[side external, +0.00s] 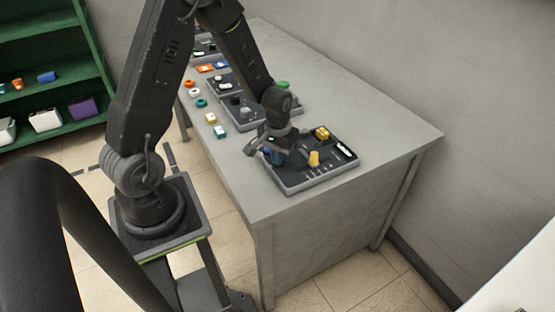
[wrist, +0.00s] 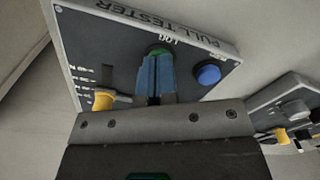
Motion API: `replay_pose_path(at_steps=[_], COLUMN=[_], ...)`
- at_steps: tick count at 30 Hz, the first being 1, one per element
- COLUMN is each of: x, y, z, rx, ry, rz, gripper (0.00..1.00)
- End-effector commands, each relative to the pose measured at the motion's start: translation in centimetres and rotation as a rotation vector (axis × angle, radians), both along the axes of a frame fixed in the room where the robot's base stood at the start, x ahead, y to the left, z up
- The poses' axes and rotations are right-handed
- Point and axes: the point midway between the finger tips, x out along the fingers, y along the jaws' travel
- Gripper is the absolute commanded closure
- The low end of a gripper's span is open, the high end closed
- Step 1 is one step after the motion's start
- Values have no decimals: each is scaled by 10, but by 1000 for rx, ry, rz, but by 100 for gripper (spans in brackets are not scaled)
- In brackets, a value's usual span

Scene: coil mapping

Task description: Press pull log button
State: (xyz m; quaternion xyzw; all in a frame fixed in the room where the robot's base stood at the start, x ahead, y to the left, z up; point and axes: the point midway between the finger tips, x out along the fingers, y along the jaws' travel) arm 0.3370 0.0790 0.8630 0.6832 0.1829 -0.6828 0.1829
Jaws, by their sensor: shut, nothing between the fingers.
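The pull tester panel (wrist: 120,52) is a dark board with a pale rim, lettered "PULL TESTER" along its edge. It also shows on the near end of the table in the side view (side external: 290,187). In the side view my gripper (side external: 276,160) is low over the panel's left part, and the button is hidden there.
A blue round button (wrist: 208,74) stands right of the fingers. A second panel (wrist: 281,94) is beyond at the right. Several small coloured parts (side external: 201,103) lie along the table's left edge.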

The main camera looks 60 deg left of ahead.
Motion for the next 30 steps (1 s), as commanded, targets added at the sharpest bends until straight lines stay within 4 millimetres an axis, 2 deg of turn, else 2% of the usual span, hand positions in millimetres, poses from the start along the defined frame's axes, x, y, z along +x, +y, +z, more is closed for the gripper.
replay_pose_path(at_steps=[11, 30], x=[0, 0], y=[0, 0], z=[4, 62], rx=[0, 0], ry=[-1, -1], rz=[0, 0], gripper=[100, 100])
